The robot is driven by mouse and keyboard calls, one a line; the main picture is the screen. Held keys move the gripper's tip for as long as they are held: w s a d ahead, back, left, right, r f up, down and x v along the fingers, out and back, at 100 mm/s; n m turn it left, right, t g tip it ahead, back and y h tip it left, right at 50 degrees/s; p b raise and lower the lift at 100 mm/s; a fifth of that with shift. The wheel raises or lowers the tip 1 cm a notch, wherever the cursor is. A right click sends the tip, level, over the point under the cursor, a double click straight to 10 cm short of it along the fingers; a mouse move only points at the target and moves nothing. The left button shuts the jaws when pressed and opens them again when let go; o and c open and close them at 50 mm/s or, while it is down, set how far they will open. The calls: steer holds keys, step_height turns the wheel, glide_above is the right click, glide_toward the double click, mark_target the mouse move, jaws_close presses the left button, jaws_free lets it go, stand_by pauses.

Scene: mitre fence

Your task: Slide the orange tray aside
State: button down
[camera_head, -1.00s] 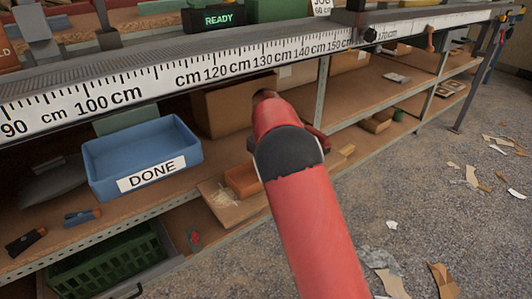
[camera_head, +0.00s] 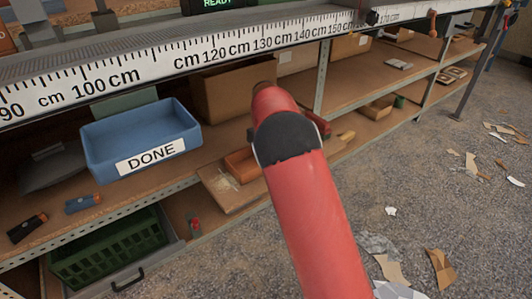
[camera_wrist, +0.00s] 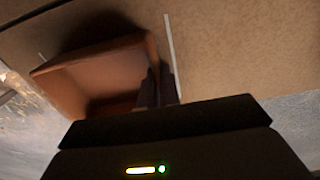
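The orange tray (camera_head: 241,163) sits on the middle shelf under the bench, partly hidden behind my red arm in the head view. In the wrist view the tray (camera_wrist: 88,78) is left of centre, with its open inside showing. My gripper (camera_wrist: 157,75) is at the tray's right wall. Its two dark fingers are close together, one over the tray's inside and one on the outer side, with the wall's edge running between them. The contact itself is dark and small. My gripper is hidden behind the arm in the head view.
A blue bin (camera_head: 105,150) marked DONE stands left on the same shelf. A green crate (camera_head: 108,250) is below. A shelf upright (camera_head: 322,80) rises to the right.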

steer(key=shift+d, duration=0.1)
steer(key=shift+w+d+r+p, duration=0.1)
steer(key=shift+w+d+p, duration=1.1)
steer(key=shift+d, duration=0.4)
steer(key=shift+w+d+f+p, duration=0.1)
steer(key=shift+w+d+p, duration=0.85)
steer(key=shift+d+p, duration=0.5)
steer(key=shift+w+d+r+p, duration=0.1)
steer(key=shift+w+d+p, duration=1)
steer(key=shift+d, duration=0.6)
steer(key=shift+w+d, duration=0.15)
steer(key=shift+d, duration=0.1)
steer(key=shift+w+d, duration=0.6)
steer(key=shift+d, duration=0.25)
steer(key=shift+w+d, duration=0.6)
steer(key=shift+d, duration=0.25)
steer(key=shift+w+d, duration=0.6)
steer(key=shift+d, duration=0.25)
jaws_free()
step_height(320, 180, up, 7)
